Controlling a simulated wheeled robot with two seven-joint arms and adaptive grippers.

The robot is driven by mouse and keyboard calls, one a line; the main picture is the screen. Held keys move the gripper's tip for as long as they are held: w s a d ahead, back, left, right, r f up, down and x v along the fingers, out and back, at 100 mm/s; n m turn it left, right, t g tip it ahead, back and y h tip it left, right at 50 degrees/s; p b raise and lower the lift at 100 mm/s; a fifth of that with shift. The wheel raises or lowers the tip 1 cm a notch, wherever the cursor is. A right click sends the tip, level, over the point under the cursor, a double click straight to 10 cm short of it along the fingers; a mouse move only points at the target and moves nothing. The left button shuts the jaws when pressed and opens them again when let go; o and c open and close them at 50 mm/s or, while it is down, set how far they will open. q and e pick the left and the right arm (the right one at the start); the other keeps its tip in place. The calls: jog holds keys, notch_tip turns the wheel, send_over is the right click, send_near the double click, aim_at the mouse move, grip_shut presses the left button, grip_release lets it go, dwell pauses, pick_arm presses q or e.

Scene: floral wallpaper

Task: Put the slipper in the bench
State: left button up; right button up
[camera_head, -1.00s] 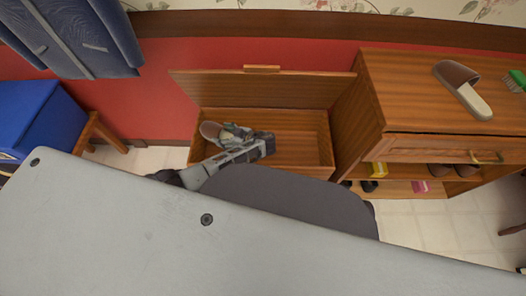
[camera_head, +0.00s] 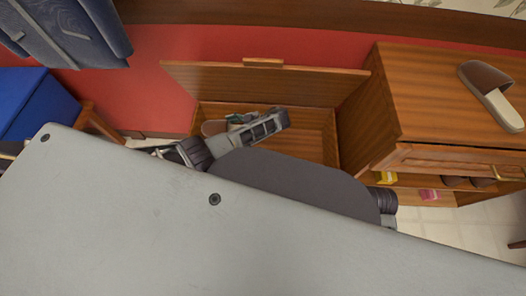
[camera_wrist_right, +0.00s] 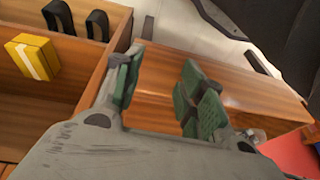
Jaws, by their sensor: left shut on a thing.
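The wooden bench (camera_head: 265,78) stands against the red wall in the head view, its lid raised and its box open. My left gripper (camera_head: 238,121) is over the box opening, shut on a brown slipper (camera_head: 212,127), of which only part shows beside the fingers. I cannot tell whether this slipper touches the box floor. A second slipper (camera_head: 490,95), brown with a pale sole, lies on the cabinet top at the right. My right gripper (camera_wrist_right: 160,92) shows in the right wrist view with its green-padded fingers apart and nothing between them.
The wooden cabinet (camera_head: 440,95) stands right of the bench, with shoes and a yellow box (camera_head: 388,178) on its shelf. The yellow box also shows in the right wrist view (camera_wrist_right: 33,60). A blue seat (camera_head: 40,110) is at the left. My grey body hides the bench front.

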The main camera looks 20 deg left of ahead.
pick_arm(q)
jog(key=shift+f, duration=0.1)
jog(key=shift+f+b, duration=0.65)
jog(key=shift+b, duration=0.05)
jog(key=shift+f+b, duration=0.5)
jog(key=shift+f, duration=0.3)
jog(key=shift+f+b, duration=1.6)
jog(key=shift+b, duration=0.05)
pick_arm(e)
notch_tip(320, 180, down, 6)
jog(key=w+a+t+y, duration=0.1)
jog(key=a, duration=0.2)
jog(key=shift+r+t+y, duration=0.25)
jog(key=shift+t+y, duration=0.05)
jog(key=shift+t, duration=0.1)
pick_arm(q)
jog(key=shift+f, duration=0.1)
pick_arm(e)
jog(key=shift+w+f, duration=0.1)
jog(key=shift+w, duration=0.05)
pick_arm(q)
jog(key=shift+f+b, duration=1.6)
jog(key=shift+f, duration=0.15)
pick_arm(e)
notch_tip(320, 180, down, 6)
jog(key=a+m+t, duration=0.1)
jog(key=shift+f+y, duration=0.2)
jog(key=shift+y, duration=0.2)
